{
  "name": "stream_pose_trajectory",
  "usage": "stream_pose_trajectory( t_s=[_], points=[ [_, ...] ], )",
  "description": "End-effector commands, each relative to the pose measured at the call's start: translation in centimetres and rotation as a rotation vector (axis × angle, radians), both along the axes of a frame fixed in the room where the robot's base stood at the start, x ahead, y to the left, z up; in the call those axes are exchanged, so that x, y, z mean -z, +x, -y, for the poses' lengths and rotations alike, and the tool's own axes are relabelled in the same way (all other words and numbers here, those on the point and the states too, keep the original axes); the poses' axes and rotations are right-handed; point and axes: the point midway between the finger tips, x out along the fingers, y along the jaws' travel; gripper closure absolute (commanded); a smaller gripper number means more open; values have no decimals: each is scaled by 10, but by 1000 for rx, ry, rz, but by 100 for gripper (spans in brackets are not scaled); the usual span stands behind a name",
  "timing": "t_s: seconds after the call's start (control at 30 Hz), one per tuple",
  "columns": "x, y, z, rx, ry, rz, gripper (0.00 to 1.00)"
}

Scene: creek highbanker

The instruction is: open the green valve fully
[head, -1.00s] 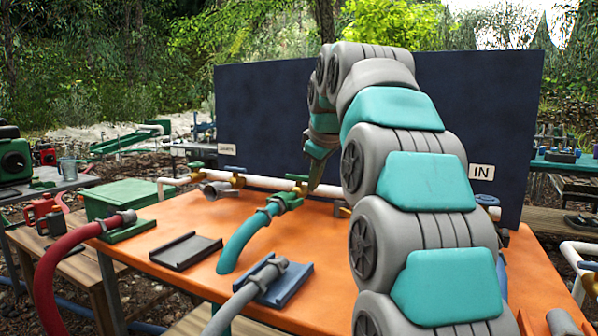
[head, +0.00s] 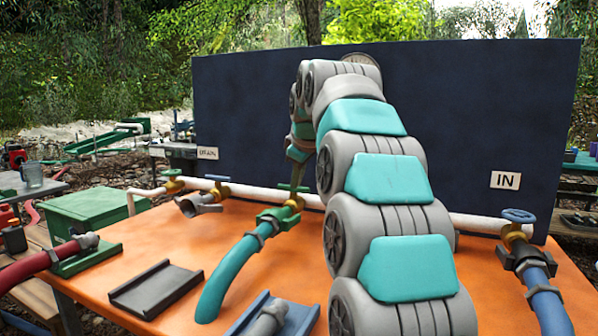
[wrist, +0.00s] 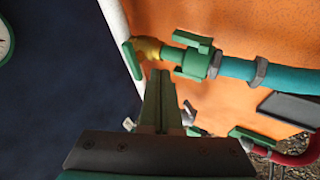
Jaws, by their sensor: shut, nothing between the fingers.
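The green valve has a brass body (wrist: 148,48) and a green lever handle (wrist: 132,58) in the wrist view. The lever lies roughly along the white pipe, across the line of the teal hose (wrist: 285,78). A green coupling (wrist: 193,58) joins the valve to that hose. My gripper (wrist: 160,75) is shut and empty, its tips close beside the valve; contact cannot be told. In the head view my gripper (head: 294,188) points down at the valve behind the green coupling (head: 275,217), and partly hides the handle.
A white pipe (head: 258,192) runs along a dark blue panel (head: 450,110) behind the orange table (head: 185,235). Another green-handled valve (head: 172,184) and a blue-handled one (head: 217,188) stand left; a blue-handled valve (head: 518,220) stands right. My arm hides the table's middle.

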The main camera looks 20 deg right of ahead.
Motion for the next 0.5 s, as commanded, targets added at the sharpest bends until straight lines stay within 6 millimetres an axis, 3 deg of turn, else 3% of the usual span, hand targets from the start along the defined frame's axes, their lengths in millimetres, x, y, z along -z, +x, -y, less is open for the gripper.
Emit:
stream_pose_trajectory(
  t_s=[0.3,0.5],
  points=[
    [39,28,3,0,1,-5,100],
    [45,41,12,0,1,-5,100]
  ],
)
